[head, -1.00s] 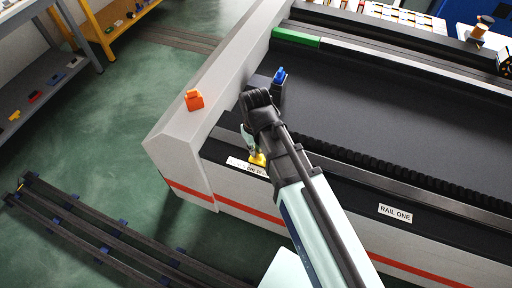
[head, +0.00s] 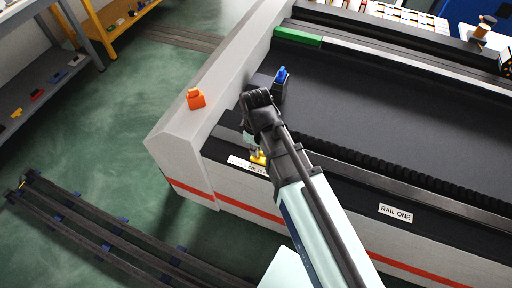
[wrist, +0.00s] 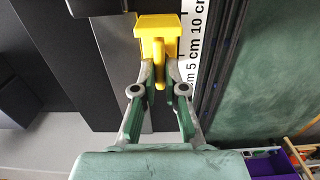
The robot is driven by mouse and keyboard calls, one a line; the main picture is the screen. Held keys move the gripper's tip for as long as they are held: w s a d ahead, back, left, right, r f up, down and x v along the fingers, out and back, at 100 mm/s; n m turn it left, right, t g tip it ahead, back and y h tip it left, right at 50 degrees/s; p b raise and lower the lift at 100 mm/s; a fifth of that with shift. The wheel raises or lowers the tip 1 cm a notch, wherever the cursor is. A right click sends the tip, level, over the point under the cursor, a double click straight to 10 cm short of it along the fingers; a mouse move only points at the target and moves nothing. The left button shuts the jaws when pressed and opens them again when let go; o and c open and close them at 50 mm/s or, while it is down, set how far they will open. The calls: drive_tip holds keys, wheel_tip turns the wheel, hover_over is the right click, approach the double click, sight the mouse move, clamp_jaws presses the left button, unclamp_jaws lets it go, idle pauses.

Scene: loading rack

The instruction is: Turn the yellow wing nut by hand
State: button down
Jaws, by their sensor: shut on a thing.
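The yellow wing nut (wrist: 154,45) shows at the upper middle of the wrist view, beside a white ruler strip. In the head view the yellow wing nut (head: 258,157) is at the near edge of the machine, partly hidden by my arm. My gripper (wrist: 160,75) is shut on the wing nut, with its two green and grey fingers on either side of the nut's narrow wing. In the head view my gripper (head: 254,149) comes down on the nut from above and is mostly hidden by my wrist.
A white ruler label (head: 240,163) lies beside the nut. A blue part (head: 281,75) stands on a dark block behind my wrist. An orange block (head: 195,99) sits on the grey end frame. The dark bed (head: 390,110) to the right is clear.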

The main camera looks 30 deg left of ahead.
drive_tip(key=shift+s+f, duration=0.1)
drive_tip(key=shift+f, duration=0.05)
drive_tip(key=c, duration=1.2)
unclamp_jaws()
wheel_tip(320, 180, up, 12)
drive_tip(key=shift+r, duration=0.1)
